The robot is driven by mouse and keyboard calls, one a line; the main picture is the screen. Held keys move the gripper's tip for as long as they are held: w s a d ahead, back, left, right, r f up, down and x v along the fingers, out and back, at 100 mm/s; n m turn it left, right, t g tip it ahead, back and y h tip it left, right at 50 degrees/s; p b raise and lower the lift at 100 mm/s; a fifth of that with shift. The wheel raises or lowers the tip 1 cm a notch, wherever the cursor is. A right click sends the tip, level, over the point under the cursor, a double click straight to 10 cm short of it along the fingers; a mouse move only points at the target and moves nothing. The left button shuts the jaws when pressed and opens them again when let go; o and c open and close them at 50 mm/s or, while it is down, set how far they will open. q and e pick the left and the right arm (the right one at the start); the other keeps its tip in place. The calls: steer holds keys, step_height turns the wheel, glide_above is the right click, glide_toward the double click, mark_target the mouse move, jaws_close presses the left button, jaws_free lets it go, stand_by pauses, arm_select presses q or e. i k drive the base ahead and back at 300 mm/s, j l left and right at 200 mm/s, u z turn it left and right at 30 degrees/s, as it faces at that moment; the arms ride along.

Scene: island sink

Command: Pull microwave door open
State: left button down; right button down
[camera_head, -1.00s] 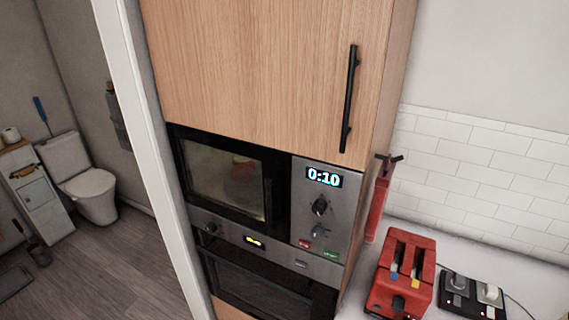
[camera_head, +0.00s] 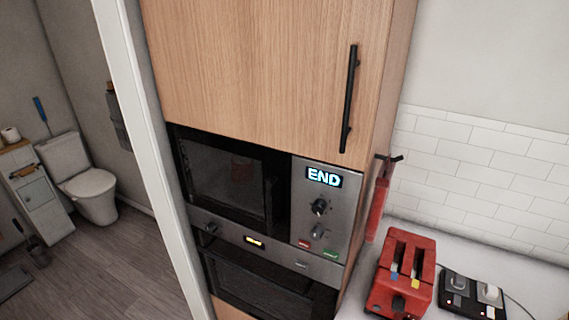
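The microwave (camera_head: 318,205) is built into a wooden tall cabinet in the middle of the head view. Its dark glass door (camera_head: 222,178) is shut, with a dark vertical handle (camera_head: 270,204) at the door's right side. The display (camera_head: 324,177) reads "END". Two knobs sit below the display, with a red and a green button under them. Neither of my grippers is in view.
An oven (camera_head: 265,285) sits directly below the microwave. A wooden cabinet door (camera_head: 260,70) with a black handle is above. On the counter at right are a red toaster (camera_head: 403,272) and a socket block (camera_head: 472,294). A white door frame (camera_head: 150,150) and toilet (camera_head: 88,185) are at left.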

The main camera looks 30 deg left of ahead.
mark_target(204, 184)
steer(key=u, duration=1.4)
